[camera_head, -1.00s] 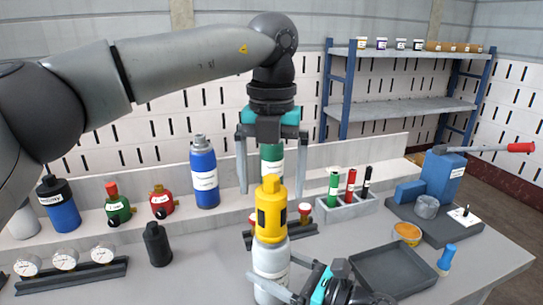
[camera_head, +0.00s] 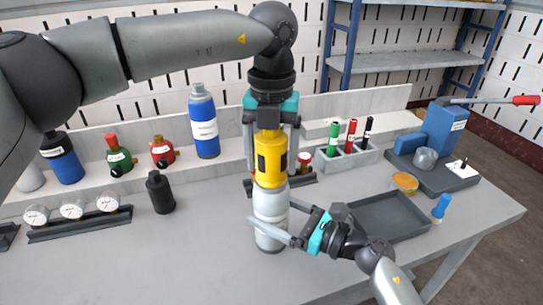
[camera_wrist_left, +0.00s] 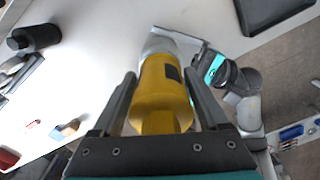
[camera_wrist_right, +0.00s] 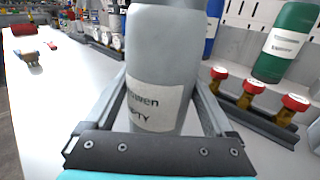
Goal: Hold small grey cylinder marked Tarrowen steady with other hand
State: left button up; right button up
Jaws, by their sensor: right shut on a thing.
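The small grey cylinder (camera_head: 270,203) stands upright on the table with a yellow part (camera_head: 270,160) on its top. In the right wrist view its label (camera_wrist_right: 155,108) is partly readable, ending in "owen". My right gripper (camera_head: 272,228) is shut on the cylinder's lower body from the right, with a finger on each side. My left gripper (camera_head: 270,145) points down from above, its fingers on either side of the yellow part. In the left wrist view, gaps show between the fingers and the yellow part (camera_wrist_left: 160,90), so it is open.
A black tray (camera_head: 425,233) lies to the right, with a blue-handled item beside it. A black bottle (camera_head: 160,192) and a gauge rack (camera_head: 80,228) stand left. A marker holder (camera_head: 350,160) and a low rack are behind. The front table is clear.

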pick_arm(q)
grip_shut()
jog(key=shift+o, duration=0.6)
grip_release()
jog(key=shift+s, duration=0.2)
dwell(0.4)
jog(key=shift+c, duration=0.4)
grip_shut()
dwell(0.4)
